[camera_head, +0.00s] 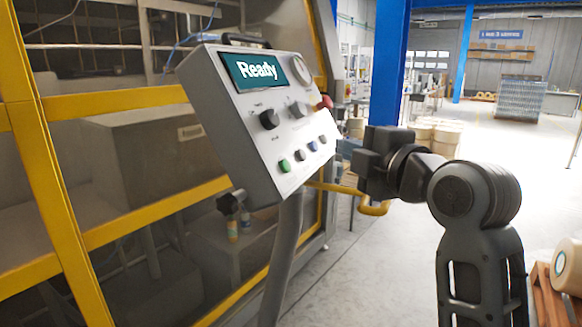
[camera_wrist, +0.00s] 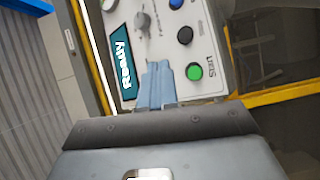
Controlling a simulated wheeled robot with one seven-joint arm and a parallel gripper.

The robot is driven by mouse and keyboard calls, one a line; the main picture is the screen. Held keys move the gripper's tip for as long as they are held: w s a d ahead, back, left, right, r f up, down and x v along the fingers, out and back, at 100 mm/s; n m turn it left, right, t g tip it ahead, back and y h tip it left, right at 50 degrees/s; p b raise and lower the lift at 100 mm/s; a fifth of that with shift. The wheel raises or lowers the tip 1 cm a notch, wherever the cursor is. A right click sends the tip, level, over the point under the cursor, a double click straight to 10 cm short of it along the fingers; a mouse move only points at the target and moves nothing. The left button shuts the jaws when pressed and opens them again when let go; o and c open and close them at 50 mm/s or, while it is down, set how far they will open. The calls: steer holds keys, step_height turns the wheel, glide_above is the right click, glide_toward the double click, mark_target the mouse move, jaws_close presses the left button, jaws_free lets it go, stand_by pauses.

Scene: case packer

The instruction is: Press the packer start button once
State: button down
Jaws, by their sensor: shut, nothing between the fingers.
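The grey control panel (camera_head: 225,130) stands on a post, and its teal screen (camera_head: 252,71) reads "Ready". The green button (camera_head: 284,166) is at the left end of the panel's bottom button row. In the wrist view the green button (camera_wrist: 194,71) lies just right of my fingertips, with a small label beside it that looks like "START". My gripper (camera_wrist: 160,66) is shut and empty, its bluish fingers together and pointing at the panel. In the head view my gripper (camera_head: 362,163) is right of the panel, apart from it; its fingertips are hard to make out there.
A black button (camera_head: 300,155) and a blue button (camera_head: 312,146) sit beside the green one. Dark knobs (camera_head: 269,119) and a red button (camera_head: 325,102) are above. The yellow-framed machine (camera_head: 60,200) stands behind the panel.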

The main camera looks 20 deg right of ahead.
mark_target(286, 166)
steer(key=shift+w+r, duration=0.15)
steer(key=shift+r, duration=0.3)
steer(key=w+a+f+b, duration=0.3)
steer(key=w+a+f, duration=0.1)
steer(key=w+a, duration=0.1)
steer(key=shift+a+f+b, duration=0.2)
steer(key=shift+b, duration=0.2)
steer(key=shift+w, duration=0.15)
stand_by(2.0)
steer(key=shift+w+a+f, duration=0.2)
steer(key=shift+w+a, duration=0.05)
steer(key=shift+w+a+f, duration=0.2)
steer(key=shift+a, duration=0.05)
stand_by(0.8)
stand_by(0.4)
steer(key=shift+s+d+r+p, duration=0.3)
steer(key=shift+s+d+r, duration=0.1)
steer(key=shift+s+d, duration=0.1)
